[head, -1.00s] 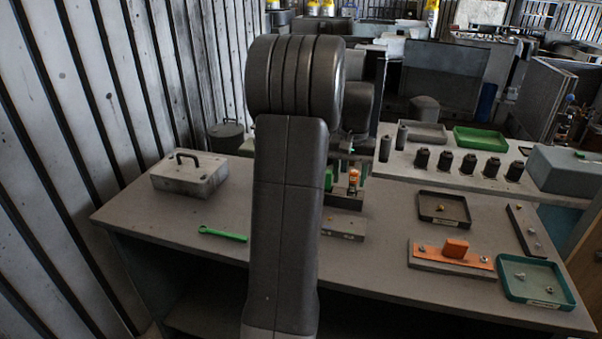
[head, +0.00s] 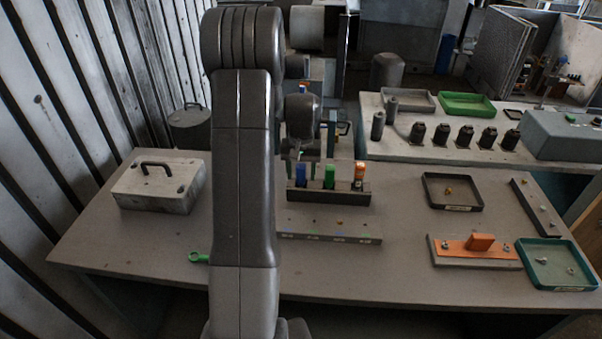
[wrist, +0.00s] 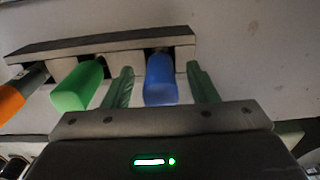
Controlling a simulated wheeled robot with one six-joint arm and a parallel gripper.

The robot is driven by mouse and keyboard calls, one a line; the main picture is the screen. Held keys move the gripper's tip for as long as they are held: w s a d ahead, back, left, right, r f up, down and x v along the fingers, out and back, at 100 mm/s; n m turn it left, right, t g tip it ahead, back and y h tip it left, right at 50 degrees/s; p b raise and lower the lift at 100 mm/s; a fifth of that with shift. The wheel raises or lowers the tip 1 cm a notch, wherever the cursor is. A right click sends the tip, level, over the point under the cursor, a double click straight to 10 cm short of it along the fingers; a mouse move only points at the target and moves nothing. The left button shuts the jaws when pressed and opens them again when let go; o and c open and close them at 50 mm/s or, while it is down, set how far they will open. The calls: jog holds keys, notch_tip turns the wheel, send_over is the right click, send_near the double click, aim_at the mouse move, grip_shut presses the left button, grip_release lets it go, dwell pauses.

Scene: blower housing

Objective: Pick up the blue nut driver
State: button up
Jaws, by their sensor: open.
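The blue nut driver (head: 300,173) stands in a dark holder block (head: 330,196) on the table, left of a green-handled driver (head: 330,176) and an orange-handled one (head: 359,174). In the wrist view, the blue handle (wrist: 160,80) lies between the two green fingers of my gripper (wrist: 162,88). The fingers are open, with gaps visible on both sides of the handle. The green handle (wrist: 77,86) is just outside one finger, and the orange handle (wrist: 20,93) is farther left. My gripper is partly hidden behind the arm in the head view.
A plate with coloured marks (head: 330,230) lies in front of the holder. A dark tray (head: 453,192), an orange fixture (head: 478,246) and a teal tray (head: 557,265) are at right.

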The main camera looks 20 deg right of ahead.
jog(key=shift+f, duration=0.35)
jog(key=shift+c, duration=0.4)
grip_shut()
jog(key=shift+r, duration=0.1)
notch_tip(320, 180, up, 10)
jog(key=shift+f+b, duration=0.1)
jog(key=shift+b, duration=0.85)
